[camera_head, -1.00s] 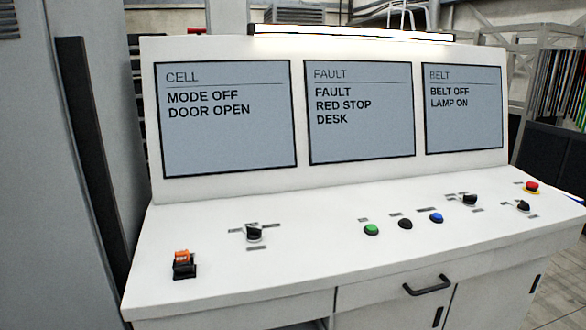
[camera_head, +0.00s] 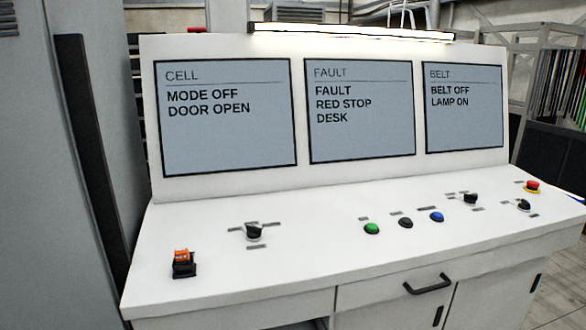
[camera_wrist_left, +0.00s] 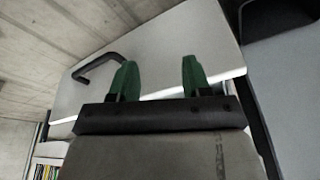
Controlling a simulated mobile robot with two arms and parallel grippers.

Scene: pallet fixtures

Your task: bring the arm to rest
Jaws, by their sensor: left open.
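My left gripper (camera_wrist_left: 157,80) shows in the left wrist view with its two green fingers apart and nothing between them. Behind the fingers is a white panel with a dark bar handle (camera_wrist_left: 95,64) to the left of them. I cannot tell how far the fingers are from the panel. Neither arm shows in the head view, and my right gripper is in no view.
A white control desk (camera_head: 300,240) fills the head view. It bears an orange switch (camera_head: 183,262), several knobs and buttons, and a red stop button (camera_head: 532,186). Its screens read MODE OFF, DOOR OPEN, FAULT RED STOP DESK and BELT OFF. A grey cabinet (camera_head: 40,200) stands at left.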

